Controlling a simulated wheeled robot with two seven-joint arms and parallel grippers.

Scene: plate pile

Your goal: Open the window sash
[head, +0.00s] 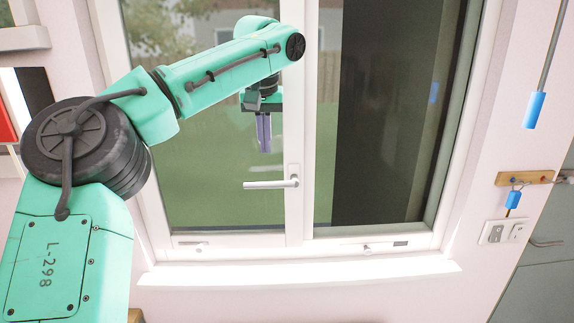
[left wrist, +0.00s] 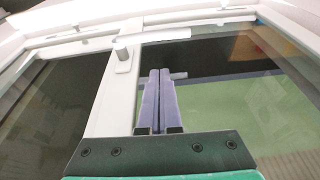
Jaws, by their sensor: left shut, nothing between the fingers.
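The window sash (head: 294,130) has a white frame and a large glass pane. It fills the middle of the head view and looks closed in its frame. Its white handle (head: 270,184) lies level, with the lever pointing left. The handle also shows at the top of the left wrist view (left wrist: 123,54). My left gripper (head: 265,150) has purple fingers pressed together with nothing between them. It hangs in front of the glass, above the handle in the head view and apart from it. Its fingers also show in the left wrist view (left wrist: 160,74). My right gripper is not in view.
A white sill (head: 300,272) runs below the window. A darker pane (head: 385,120) is at the right. On the right wall are a blue-handled tool (head: 534,110), a wooden hook rail (head: 524,178) and a switch plate (head: 505,232).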

